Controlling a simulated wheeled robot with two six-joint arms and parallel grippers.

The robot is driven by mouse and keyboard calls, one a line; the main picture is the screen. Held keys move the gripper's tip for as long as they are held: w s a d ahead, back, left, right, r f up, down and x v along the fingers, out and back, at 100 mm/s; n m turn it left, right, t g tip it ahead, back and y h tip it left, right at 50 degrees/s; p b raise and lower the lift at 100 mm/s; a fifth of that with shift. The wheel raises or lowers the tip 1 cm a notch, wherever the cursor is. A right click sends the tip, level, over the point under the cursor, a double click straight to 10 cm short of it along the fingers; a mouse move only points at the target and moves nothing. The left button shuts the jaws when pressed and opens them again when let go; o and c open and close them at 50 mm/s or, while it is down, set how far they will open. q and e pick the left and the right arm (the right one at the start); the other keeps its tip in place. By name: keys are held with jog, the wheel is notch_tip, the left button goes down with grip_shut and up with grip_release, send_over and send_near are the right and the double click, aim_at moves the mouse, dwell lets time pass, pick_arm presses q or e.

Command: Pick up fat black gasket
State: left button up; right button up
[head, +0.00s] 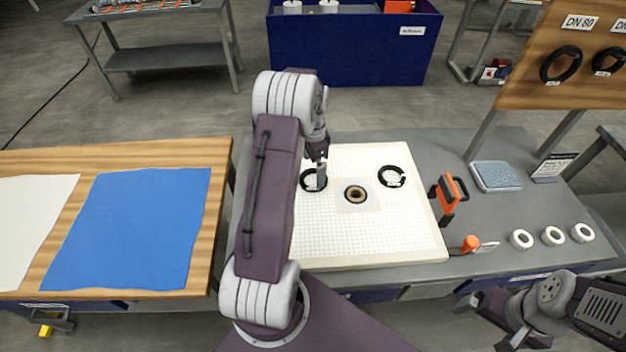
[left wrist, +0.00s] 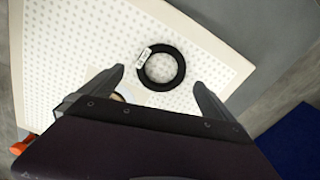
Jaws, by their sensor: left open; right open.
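A thick black ring gasket with a small white tag (left wrist: 179,77) lies flat on the white perforated board (head: 350,243). In the head view this gasket (head: 306,187) is partly covered by my left gripper (head: 319,183). The left gripper is open above it, and in the left wrist view the gasket shows just beyond and between the two fingertips, with nothing held. A second black ring (head: 404,180) with a white tag lies further right on the board. My right gripper (head: 483,322) is open and empty at the bottom right, away from the board.
A tan and black round fitting (head: 356,194) sits mid-board. Right of the board are an orange clamp tool (head: 447,195), an orange-handled scraper (head: 470,243), several white rolls (head: 552,236) and a blue-grey pad (head: 496,176). Black rings hang on a wooden panel (head: 535,60).

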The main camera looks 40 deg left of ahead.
aim_at(314, 182)
pick_arm(q)
notch_tip(314, 182, down, 4)
jog(key=shift+w+f, duration=0.1)
jog(key=shift+f, duration=0.05)
jog(key=shift+a+f, duration=0.15)
jog(key=shift+f, duration=0.25)
jog(key=shift+r, duration=0.1)
jog(key=c, duration=1.4)
